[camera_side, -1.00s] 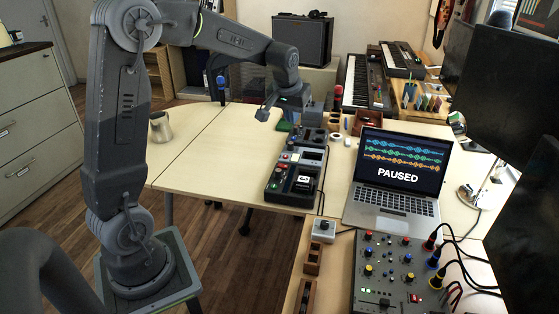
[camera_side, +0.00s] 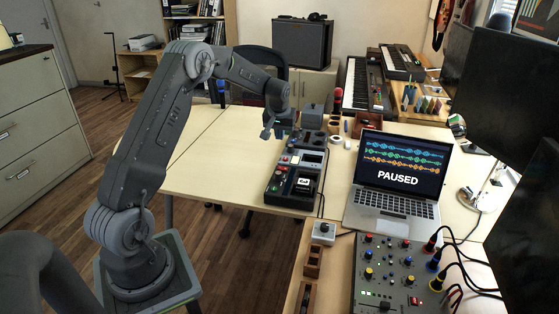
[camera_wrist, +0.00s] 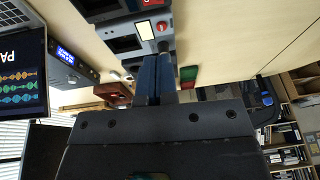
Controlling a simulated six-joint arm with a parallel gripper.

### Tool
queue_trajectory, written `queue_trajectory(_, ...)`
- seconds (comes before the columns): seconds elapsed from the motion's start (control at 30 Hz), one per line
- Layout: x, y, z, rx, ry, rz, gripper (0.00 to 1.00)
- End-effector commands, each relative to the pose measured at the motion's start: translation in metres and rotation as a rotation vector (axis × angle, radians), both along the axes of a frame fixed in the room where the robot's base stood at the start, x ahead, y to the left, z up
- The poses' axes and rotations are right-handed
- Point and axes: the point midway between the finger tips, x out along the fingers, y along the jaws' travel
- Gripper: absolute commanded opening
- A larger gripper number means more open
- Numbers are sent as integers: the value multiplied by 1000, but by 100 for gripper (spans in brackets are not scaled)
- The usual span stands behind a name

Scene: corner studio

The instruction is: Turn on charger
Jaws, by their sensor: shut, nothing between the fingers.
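A long dark grey unit with several modules (camera_side: 277,185) lies on the table; I cannot tell for certain which module is the charger. It has a red button, small coloured buttons, a light panel and a black-and-white block at its near end. In the wrist view part of this unit (camera_wrist: 127,27) shows at the top, with a white panel, a red round mark and a red piece. My gripper (camera_side: 268,134) is shut and empty, at the left of the unit's far part. In the wrist view its bluish fingers (camera_wrist: 155,62) are together near the unit; contact cannot be told.
A laptop (camera_side: 394,206) reading PAUSED stands to the right. A mixer (camera_side: 385,270) with knobs and cables and a small joystick box (camera_side: 323,232) are nearer. Keyboards (camera_side: 357,84) stand behind. The table left of the unit (camera_side: 220,165) is clear.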

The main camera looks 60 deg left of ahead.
Motion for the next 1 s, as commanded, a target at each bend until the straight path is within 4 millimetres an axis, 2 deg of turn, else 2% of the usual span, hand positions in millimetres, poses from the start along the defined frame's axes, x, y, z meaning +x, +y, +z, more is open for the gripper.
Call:
queue_trajectory(0.17,2,3,-14,-1,2,-1,0)
queue_trajectory(0.7,15,24,-113,-2,2,-1,0)
queue_trajectory(0.83,14,25,-127,-1,2,-1,0)
queue_trajectory(1.0,14,26,-134,-1,0,-1,0)
